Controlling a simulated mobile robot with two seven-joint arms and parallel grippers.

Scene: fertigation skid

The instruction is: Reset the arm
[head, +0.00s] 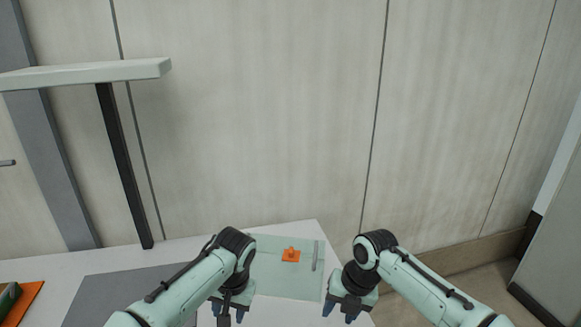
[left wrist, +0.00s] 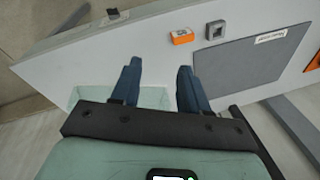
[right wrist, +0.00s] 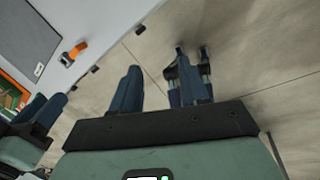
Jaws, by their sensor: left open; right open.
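My right gripper (head: 342,308) is open and empty at the bottom of the head view, over the right edge of the white bench. Its spread dark blue fingers (right wrist: 160,72) show in the right wrist view with nothing between them. My left gripper (head: 228,312) is low in the head view, left of the right one, over the bench. In the left wrist view its fingers (left wrist: 158,68) are apart and empty. Both arms are bent, with the grippers pointing down.
A pale green panel (head: 276,284) on the bench carries an orange part (head: 291,256) and a slim grey piece (head: 315,258). A grey mat (head: 110,290) lies to the left. A pale shelf (head: 90,74) on a dark post stands at the upper left. Bare floor (right wrist: 240,50) is beside the bench.

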